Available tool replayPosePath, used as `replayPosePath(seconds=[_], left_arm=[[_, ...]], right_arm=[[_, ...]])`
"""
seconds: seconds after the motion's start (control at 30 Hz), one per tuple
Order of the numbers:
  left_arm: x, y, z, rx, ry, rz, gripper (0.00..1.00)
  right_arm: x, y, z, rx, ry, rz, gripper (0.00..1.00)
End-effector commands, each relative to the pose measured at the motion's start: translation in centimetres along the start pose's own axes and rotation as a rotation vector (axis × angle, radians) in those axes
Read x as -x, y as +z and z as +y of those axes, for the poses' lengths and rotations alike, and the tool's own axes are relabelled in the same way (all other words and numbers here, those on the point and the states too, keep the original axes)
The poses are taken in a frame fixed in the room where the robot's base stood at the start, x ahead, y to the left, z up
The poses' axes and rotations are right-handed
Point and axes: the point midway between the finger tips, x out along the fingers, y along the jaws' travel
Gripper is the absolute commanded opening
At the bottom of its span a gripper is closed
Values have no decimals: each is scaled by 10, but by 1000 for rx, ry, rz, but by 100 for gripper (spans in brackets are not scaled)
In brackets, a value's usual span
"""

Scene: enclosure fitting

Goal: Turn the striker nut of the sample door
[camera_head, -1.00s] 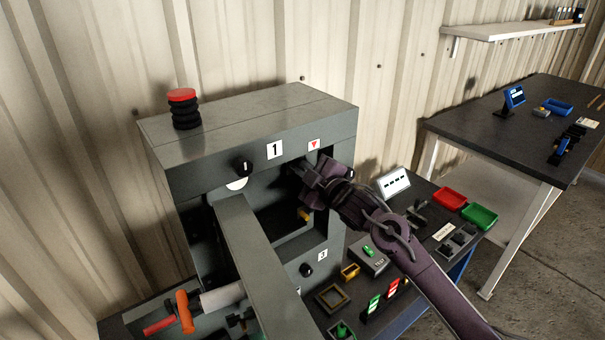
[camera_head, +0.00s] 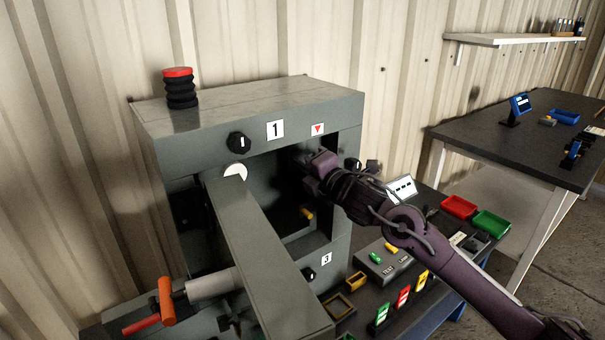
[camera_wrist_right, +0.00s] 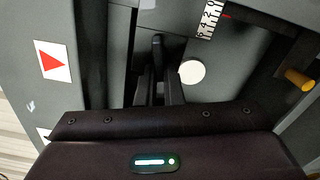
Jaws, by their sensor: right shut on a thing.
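The grey enclosure (camera_head: 250,108) marked 1 stands open at the front. Its long grey door (camera_head: 255,260) swings out towards me. My right gripper (camera_head: 298,158) reaches into the right side of the opening, below the red triangle label (camera_head: 318,130). In the right wrist view, the fingers (camera_wrist_right: 158,82) are close together around a small dark part (camera_wrist_right: 158,43) by the inner frame, which appears to be the striker nut. The fingers hide most of it. My left gripper does not show.
An orange handle (camera_head: 166,300) sticks out at the door's lower left. An orange-yellow knob (camera_wrist_right: 298,79) is inside the enclosure. Red (camera_head: 459,207) and green (camera_head: 491,223) trays and small fittings crowd the bench at right.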

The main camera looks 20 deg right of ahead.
Motion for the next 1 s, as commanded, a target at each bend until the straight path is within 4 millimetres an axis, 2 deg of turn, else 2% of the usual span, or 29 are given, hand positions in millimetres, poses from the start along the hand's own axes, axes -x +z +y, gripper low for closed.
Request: replayPosePath(seconds=[0.03, 0.3, 0.4, 0.6, 0.8, 1.0], left_arm=[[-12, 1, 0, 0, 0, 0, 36], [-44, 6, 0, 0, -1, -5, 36], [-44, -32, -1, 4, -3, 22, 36], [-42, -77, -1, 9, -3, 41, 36], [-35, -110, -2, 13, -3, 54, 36], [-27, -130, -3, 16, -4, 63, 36]], right_arm=[[0, -3, -8, 50, -2, 3, 0], [0, -2, -13, 305, -3, 3, 0], [0, -2, -14, 399, -2, 3, 0], [0, 0, -17, 576, -2, 4, 0], [0, 1, -19, 716, -3, 6, 0], [0, 3, -19, 812, -4, 8, 0]])
